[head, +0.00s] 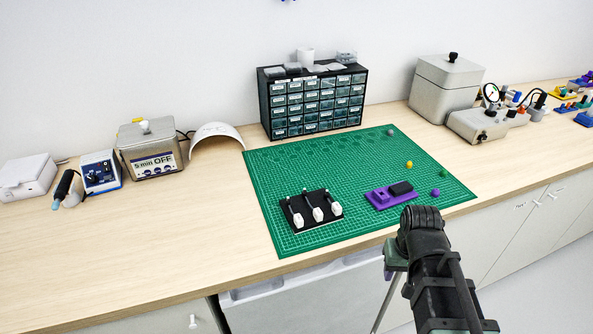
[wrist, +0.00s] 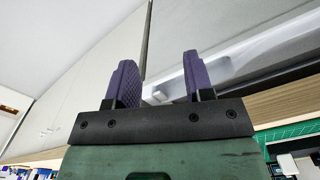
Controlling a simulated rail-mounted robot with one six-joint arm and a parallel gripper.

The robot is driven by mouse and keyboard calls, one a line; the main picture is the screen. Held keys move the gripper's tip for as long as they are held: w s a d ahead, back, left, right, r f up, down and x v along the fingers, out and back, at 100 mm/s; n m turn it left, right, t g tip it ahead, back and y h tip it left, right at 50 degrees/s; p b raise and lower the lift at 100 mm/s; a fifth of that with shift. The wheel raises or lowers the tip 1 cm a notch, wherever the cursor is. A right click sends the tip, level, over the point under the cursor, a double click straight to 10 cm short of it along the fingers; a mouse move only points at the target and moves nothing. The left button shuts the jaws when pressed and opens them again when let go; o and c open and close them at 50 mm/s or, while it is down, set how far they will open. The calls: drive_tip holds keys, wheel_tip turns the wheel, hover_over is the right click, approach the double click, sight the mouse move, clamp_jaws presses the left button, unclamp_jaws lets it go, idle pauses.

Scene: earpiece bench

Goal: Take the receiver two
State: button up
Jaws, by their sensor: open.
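A black stand (head: 313,198) lies on the green cutting mat and bears three white receiver-like pieces with thin stems. They are the left piece (head: 298,220), the middle piece (head: 318,215) and the right piece (head: 337,209). No readable label shows which one is receiver two. My gripper (wrist: 160,75) shows in the wrist view with two purple fingers apart and nothing between them. In the head view my arm is at the bench's front edge, right of the stand, and the fingertips cannot be made out. The wrist view does not show the receivers clearly.
A purple block with a black part (head: 378,200) lies right of the stand, near small coloured balls on the mat (head: 330,155). A drawer cabinet (head: 315,100) stands behind. Devices line the bench left and right. The mat's middle is clear.

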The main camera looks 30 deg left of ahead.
drive_tip(key=s+a+r+n+p, duration=0.35)
drive_tip(key=a+r+p, duration=0.95)
drive_tip(key=a+r, duration=0.5)
drive_tip(key=r+n+p, duration=0.1)
drive_tip(key=n+p, duration=0.1)
hover_over(298, 217)
drive_tip(key=f+b, duration=0.6)
drive_tip(key=b, duration=0.1)
drive_tip(key=shift+w+d+f, duration=0.15)
drive_tip(key=shift+d+f, duration=0.05)
drive_tip(key=shift+f, duration=0.15)
wheel_tip(298, 217, down, 5)
drive_tip(key=b, duration=0.6)
drive_tip(key=shift+a+f, duration=0.15)
drive_tip(key=shift+f, duration=0.05)
drive_tip(key=shift+r+p, duration=0.25)
drive_tip(key=shift+p, duration=0.05)
clamp_jaws()
